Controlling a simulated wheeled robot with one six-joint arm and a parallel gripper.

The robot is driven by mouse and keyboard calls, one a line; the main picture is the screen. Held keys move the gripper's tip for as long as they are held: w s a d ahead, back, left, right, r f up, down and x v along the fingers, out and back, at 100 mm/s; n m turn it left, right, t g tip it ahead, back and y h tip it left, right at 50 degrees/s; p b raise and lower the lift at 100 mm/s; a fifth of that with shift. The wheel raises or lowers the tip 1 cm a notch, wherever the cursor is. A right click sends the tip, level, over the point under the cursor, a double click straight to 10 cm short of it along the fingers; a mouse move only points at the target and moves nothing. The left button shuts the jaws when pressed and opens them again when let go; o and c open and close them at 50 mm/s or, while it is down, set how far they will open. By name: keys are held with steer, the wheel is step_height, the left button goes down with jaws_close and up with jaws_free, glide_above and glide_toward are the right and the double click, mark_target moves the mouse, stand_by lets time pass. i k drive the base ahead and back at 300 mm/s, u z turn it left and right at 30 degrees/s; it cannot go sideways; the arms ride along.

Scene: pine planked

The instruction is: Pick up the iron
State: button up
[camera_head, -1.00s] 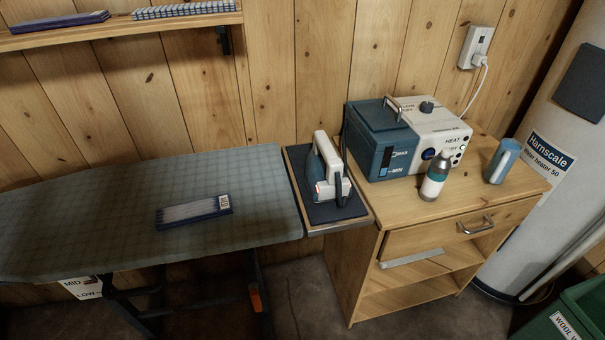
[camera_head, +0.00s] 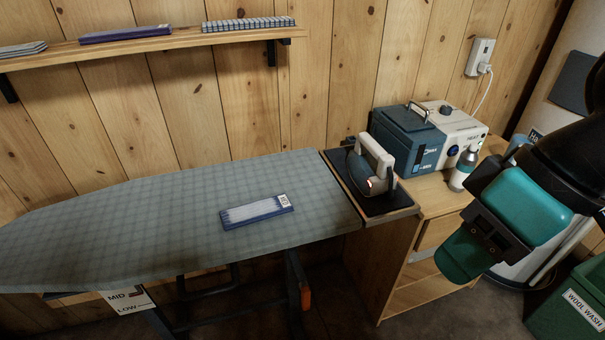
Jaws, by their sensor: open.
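The iron (camera_head: 374,168), white and blue with a small red light, stands on a dark rest pad (camera_head: 388,203) at the right end of the ironing board. My gripper (camera_head: 474,240), with teal fingers, hangs in the air at the right, in front of the wooden cabinet. It is open and apart from the iron, to its right and nearer the camera. The far side of the iron is hidden.
The ironing board (camera_head: 130,225) carries a flat blue and white packet (camera_head: 257,211). A blue and white steam unit (camera_head: 425,138) and a bottle (camera_head: 463,170) stand on the cabinet (camera_head: 395,262). A green bin (camera_head: 568,305) is at lower right. A shelf (camera_head: 150,47) runs above.

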mark_target(369, 173)
steer(key=u, duration=0.1)
steer(key=i, duration=1)
